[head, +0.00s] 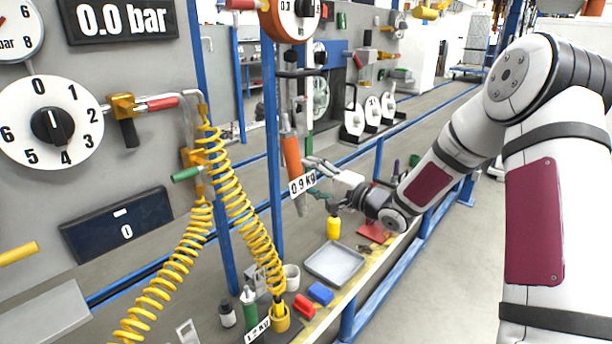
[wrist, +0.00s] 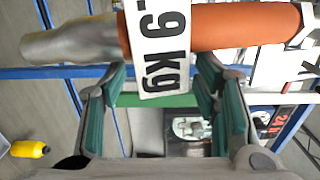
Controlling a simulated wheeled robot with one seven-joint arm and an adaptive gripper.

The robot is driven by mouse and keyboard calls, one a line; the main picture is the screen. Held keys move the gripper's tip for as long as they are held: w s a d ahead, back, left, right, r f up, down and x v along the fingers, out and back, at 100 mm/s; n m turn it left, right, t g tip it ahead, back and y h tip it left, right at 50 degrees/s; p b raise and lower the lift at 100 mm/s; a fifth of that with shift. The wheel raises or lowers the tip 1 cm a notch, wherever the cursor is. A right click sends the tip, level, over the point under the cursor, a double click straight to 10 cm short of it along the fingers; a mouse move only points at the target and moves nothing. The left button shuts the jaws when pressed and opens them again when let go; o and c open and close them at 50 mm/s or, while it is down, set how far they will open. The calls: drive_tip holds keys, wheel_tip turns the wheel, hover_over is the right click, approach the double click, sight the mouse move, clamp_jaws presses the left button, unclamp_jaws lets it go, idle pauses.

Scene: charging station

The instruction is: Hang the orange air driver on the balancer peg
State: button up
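The orange air driver (head: 291,158) stands nearly upright, silver nose down, below the round balancer (head: 290,18) in the head view. A white "0.9 kg" tag (head: 302,184) is on its lower part. In the wrist view the driver (wrist: 230,27) lies across the top, with its silver nose (wrist: 75,40) at left. My gripper (head: 314,178) is beside the driver at tag height. Its green-padded fingers (wrist: 163,80) are spread, with the tag reaching between them. The fingertips are close to the driver; I cannot tell whether they touch. The balancer peg is not clear, nor what supports the driver's top.
Yellow coiled hoses (head: 235,195) hang left of the driver beside a blue post (head: 273,150). Below my gripper, the bench holds a grey tray (head: 335,263), a yellow bottle (head: 333,228) and blue and red blocks. White gauge stands (head: 353,122) are behind. Open floor is at right.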

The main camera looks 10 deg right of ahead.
drive_tip(key=s+d+r+n+g+h, duration=0.2)
drive_tip(key=s+d+r+h, duration=0.15)
drive_tip(key=s, duration=0.35)
drive_tip(key=s+d+r+n+g+h, duration=0.1)
drive_tip(key=s+d+r+n+h, duration=0.15)
drive_tip(key=s+h, duration=0.3)
drive_tip(key=s+d+r+n+g+h, duration=0.2)
drive_tip(key=s+d+h, duration=0.15)
drive_tip(key=s, duration=0.45)
drive_tip(key=s+a+n+g+y, duration=0.1)
drive_tip(key=s+a, duration=0.3)
drive_tip(key=s, duration=0.7)
drive_tip(key=s+a+f+n+g+y, duration=0.1)
drive_tip(key=s+a+n+g, duration=0.2)
drive_tip(key=s, duration=0.9)
drive_tip(key=shift+a+g, duration=0.4)
drive_tip(key=shift+g, duration=0.3)
